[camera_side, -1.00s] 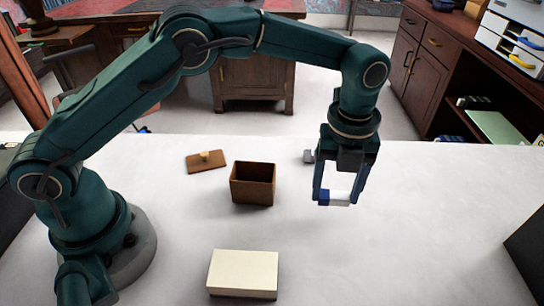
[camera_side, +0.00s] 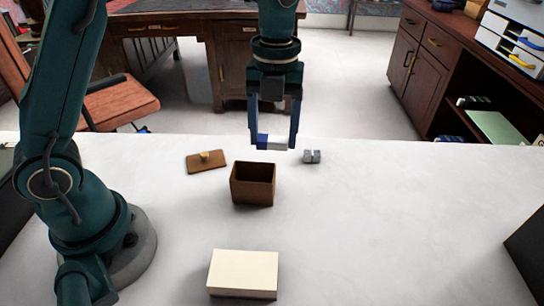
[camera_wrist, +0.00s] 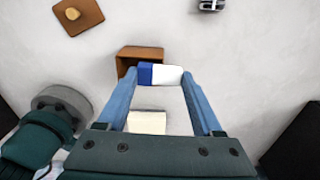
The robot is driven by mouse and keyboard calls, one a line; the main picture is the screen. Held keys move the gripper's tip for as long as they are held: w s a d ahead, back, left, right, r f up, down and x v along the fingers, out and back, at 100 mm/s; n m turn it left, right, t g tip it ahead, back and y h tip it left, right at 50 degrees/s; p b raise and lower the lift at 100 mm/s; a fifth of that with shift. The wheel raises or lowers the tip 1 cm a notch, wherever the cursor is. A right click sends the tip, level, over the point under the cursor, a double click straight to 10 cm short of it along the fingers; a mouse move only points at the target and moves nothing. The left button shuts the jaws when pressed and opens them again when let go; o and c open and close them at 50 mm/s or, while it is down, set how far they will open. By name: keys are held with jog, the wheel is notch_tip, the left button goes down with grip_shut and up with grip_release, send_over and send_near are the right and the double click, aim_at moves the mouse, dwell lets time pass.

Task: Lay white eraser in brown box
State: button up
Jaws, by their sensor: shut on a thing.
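The white eraser (camera_side: 279,143) has a blue sleeve at its left end. My gripper (camera_side: 273,142) is shut on it and holds it in the air, level, above and slightly behind the brown box in the side view. The eraser (camera_wrist: 168,75) also shows between the fingertips of my gripper (camera_wrist: 161,75) in the wrist view, overlapping part of the box. The brown box (camera_side: 252,190) stands open on the white desk, and its inside looks dark and empty. The box (camera_wrist: 138,52) is partly hidden by the eraser in the wrist view.
A brown lid with a knob (camera_side: 207,162) lies left of the box. A small grey metal object (camera_side: 312,157) lies right of it. A cream block (camera_side: 242,274) lies nearer the camera. A dark object (camera_side: 527,245) stands at the right edge.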

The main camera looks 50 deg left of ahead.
aim_at(254, 183)
jog(key=s+a+r, duration=0.1)
jog(key=s+r, duration=0.1)
jog(key=s, duration=0.2)
jog(key=shift+f, duration=2.9)
jog(key=o, duration=1.4)
jog(key=shift+r, duration=0.1)
